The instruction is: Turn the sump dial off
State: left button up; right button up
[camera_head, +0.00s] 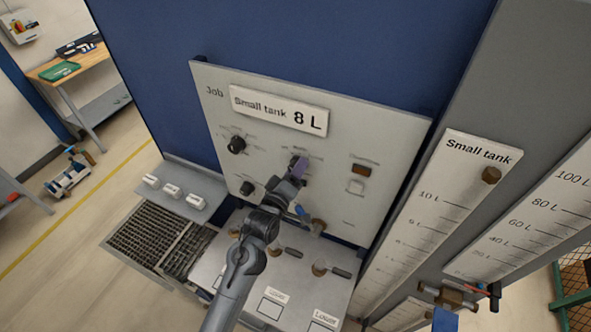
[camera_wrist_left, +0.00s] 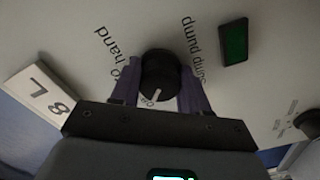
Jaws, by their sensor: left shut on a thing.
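The sump dial (camera_wrist_left: 158,76) is a round black knob on the pale panel, with a white pointer mark. In the left wrist view the words "Sump pump" and "hand" are printed beside it, and a small label near the pointer is too blurred to read surely. My left gripper (camera_wrist_left: 158,88) has its two purple fingers on either side of the knob, shut on it. In the head view my left gripper (camera_head: 297,170) is against the middle of the panel and largely hides the dial. My right gripper is not in view.
The panel (camera_head: 215,95) carries a "Small tank 8 L" sign (camera_head: 278,110) and other black knobs (camera_head: 236,145) left of my gripper. A dark green rectangle (camera_wrist_left: 234,42) sits near the dial. Taps with dark handles (camera_head: 340,272) stand below; tank scales (camera_head: 440,190) are at right.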

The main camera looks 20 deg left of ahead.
pick_arm(q)
jog(key=o, duration=1)
jog(key=shift+s, duration=0.1)
jog(key=s+b, duration=0.1)
jog(key=s, duration=0.2)
jog(key=s+b, duration=0.1)
jog(key=s, duration=0.3)
jog(key=s+b, duration=0.1)
jog(key=s, duration=0.2)
jog(key=shift+s+a, duration=0.3)
jog(key=shift+a, duration=0.05)
